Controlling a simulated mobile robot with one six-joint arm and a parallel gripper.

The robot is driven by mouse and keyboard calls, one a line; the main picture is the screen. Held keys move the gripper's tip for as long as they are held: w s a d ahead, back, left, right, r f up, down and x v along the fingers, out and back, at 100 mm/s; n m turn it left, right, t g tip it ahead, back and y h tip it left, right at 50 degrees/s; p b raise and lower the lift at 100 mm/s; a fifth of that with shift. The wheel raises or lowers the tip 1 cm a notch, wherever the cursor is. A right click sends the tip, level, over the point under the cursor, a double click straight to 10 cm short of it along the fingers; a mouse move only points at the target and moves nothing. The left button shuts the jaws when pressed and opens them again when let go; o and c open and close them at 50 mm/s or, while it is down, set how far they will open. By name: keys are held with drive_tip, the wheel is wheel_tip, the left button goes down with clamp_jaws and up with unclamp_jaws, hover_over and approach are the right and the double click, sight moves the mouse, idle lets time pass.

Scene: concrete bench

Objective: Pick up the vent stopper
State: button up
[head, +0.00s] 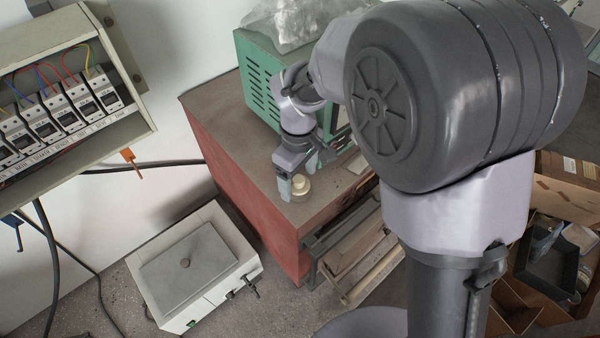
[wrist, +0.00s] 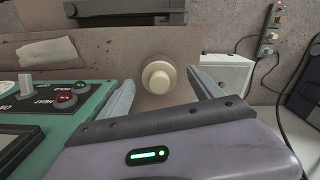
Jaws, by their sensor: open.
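The vent stopper (head: 301,185) is a small cream, round, stepped knob on the brown bench top, near its front corner. In the wrist view the stopper (wrist: 158,74) shows whole, with a wide base and a narrower raised middle. My gripper (head: 299,180) is low over the bench beside the green box, fingers pointing down. Its fingers are apart, one on either side of the stopper in the picture. In the wrist view a gap shows between the stopper and each finger, and nothing is held. The exact height of the fingertips is hard to tell.
A green vented box (head: 256,82) with a plastic bag (head: 290,22) on top stands close behind my gripper. Its panel with knobs (wrist: 68,100) fills the wrist view's left. A tape piece (wrist: 52,52) lies on the bench (head: 215,103). A white-grey unit (head: 195,262) stands on the floor.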

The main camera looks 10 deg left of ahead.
drive_tip(key=shift+w+a+f, duration=0.1)
drive_tip(key=shift+w+f, duration=0.05)
drive_tip(key=shift+f, duration=0.3)
drive_tip(key=shift+w+a+f, duration=0.1)
drive_tip(key=shift+f, duration=0.35)
drive_tip(key=shift+s+d+r, duration=0.1)
drive_tip(key=shift+s+d, duration=0.05)
drive_tip(key=shift+s, duration=0.05)
drive_tip(key=c, duration=1.4)
drive_tip(key=shift+r, duration=0.1)
drive_tip(key=shift+c, duration=0.2)
